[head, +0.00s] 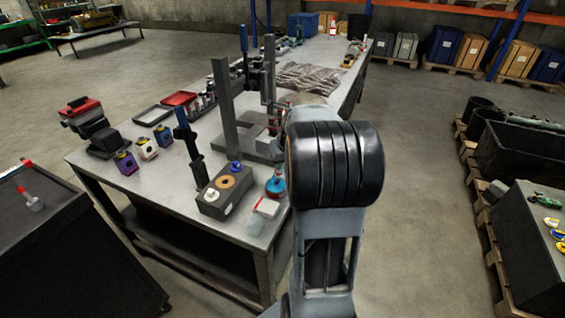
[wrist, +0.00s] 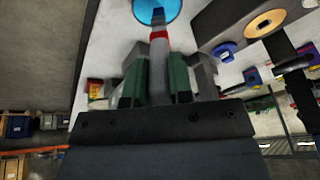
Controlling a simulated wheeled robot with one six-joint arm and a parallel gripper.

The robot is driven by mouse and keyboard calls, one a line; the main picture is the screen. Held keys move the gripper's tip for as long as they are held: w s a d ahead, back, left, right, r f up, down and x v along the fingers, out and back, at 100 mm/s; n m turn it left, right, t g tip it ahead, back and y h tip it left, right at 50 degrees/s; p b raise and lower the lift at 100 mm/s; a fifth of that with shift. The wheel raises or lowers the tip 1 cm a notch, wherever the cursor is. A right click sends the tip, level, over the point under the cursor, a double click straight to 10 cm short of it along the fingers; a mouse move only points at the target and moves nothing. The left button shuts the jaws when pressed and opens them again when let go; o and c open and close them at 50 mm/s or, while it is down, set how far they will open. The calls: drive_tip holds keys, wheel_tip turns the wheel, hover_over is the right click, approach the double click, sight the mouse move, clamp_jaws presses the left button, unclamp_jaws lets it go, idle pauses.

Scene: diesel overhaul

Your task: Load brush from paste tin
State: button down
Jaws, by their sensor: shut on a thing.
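My gripper (wrist: 156,82) shows in the wrist view, its green-padded fingers shut on the grey handle of a brush (wrist: 158,60). The brush has a red band, and its far end points at the round blue paste tin (wrist: 171,9) at the top of that view. The brush end overlaps the blue surface in the picture; I cannot tell whether it touches. In the head view the tin (head: 275,187) stands near the bench's right edge, beside a grey block. My arm hides the gripper in the head view.
The grey block with round inserts (head: 226,190) stands left of the tin on the workbench (head: 247,236). A press frame (head: 228,115) rises behind. Bottles and trays sit further left.

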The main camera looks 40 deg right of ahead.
drive_tip(key=shift+f+b, duration=0.55)
drive_tip(key=shift+b, duration=0.05)
idle(1.6)
drive_tip(key=shift+r, duration=0.1)
drive_tip(key=shift+r+p, duration=2.4)
drive_tip(key=shift+r, duration=1.1)
drive_tip(key=shift+f, duration=0.1)
